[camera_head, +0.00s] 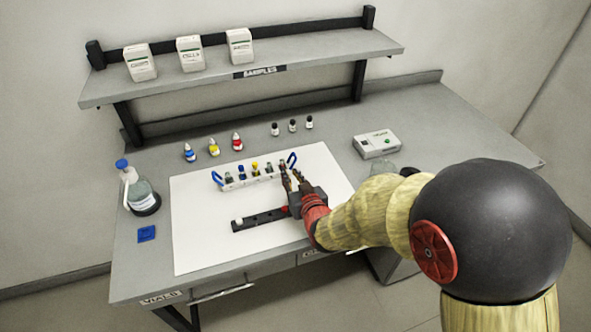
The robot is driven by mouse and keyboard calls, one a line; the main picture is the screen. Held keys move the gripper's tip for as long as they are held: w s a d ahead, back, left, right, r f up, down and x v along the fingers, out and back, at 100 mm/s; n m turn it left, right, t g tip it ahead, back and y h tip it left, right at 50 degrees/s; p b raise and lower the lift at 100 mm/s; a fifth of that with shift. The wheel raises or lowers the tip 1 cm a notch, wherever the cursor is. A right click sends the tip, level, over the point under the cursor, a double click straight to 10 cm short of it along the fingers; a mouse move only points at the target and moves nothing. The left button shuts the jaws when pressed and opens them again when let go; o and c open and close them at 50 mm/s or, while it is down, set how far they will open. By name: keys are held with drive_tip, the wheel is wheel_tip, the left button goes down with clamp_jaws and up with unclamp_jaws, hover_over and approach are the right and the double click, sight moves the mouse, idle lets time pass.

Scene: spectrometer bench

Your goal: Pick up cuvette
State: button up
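A small white rack (237,185) with blue loop handles stands on the white mat. Several small cuvettes stand upright in it, among them one with a blue top (242,171) and one with a yellow top (255,167). My gripper (291,173) is at the rack's right end. Its two dark fingers look apart, one close to the right-hand handle. Whether a cuvette is between or behind the fingers is hidden.
A black rail (258,219) with a white knob lies on the white mat (195,240) in front of the rack. Dropper bottles (214,148) and small vials (292,126) stand behind it. A white instrument box (376,144) is right, a wash bottle (140,192) left. The shelf (320,49) is above.

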sight(283, 162)
drive_tip(key=x, duration=0.2)
drive_tip(key=shift+w+a+f+b, duration=0.1)
drive_tip(key=shift+w+f+b, duration=0.05)
drive_tip(key=shift+w+b, duration=0.2)
drive_tip(key=b+x, duration=0.1)
drive_tip(key=x, duration=0.3)
drive_tip(key=shift+w+a+b, duration=0.15)
drive_tip(key=shift+w+b, duration=0.25)
drive_tip(key=shift+w, duration=0.15)
drive_tip(key=shift+r, duration=0.25)
drive_tip(key=c, duration=0.4)
